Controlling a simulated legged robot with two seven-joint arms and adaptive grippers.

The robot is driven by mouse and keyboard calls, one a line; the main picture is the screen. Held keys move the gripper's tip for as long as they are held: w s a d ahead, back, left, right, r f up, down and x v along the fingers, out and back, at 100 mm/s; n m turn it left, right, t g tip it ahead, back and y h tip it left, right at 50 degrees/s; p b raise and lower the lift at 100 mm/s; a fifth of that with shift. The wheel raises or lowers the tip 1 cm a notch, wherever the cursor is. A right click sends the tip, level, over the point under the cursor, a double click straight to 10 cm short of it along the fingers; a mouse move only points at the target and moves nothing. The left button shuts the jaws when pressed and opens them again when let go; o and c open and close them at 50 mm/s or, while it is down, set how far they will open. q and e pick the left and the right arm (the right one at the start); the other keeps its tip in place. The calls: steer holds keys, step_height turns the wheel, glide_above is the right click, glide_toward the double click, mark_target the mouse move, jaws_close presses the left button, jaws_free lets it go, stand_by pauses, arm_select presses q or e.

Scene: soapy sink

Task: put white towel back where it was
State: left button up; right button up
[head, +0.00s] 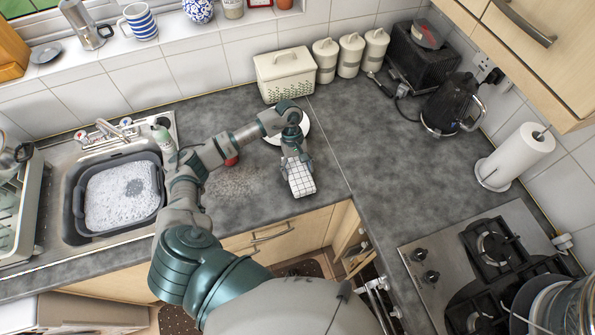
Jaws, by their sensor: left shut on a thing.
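I cannot tell whether the towel touches the worktop.
A sink with a grey soapy basin (122,196) is at left. A hob (440,265) is at lower right. Below the worktop are an open cupboard (343,228) and a metal rail (380,298). A bread bin (287,75), canisters, and a kettle (450,106) stand behind. The right worktop is clear.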

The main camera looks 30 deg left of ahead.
arm_select(q)
steer(key=shift+d+f+p, duration=0.15)
steer(key=shift+f, duration=0.35)
steer(key=shift+d+f+p, duration=0.15)
steer(key=shift+f, duration=0.45)
steer(key=o, duration=1.1)
steer(key=shift+f, duration=0.1)
steer(key=shift+o, duration=0.2)
steer(key=shift+a, duration=0.2)
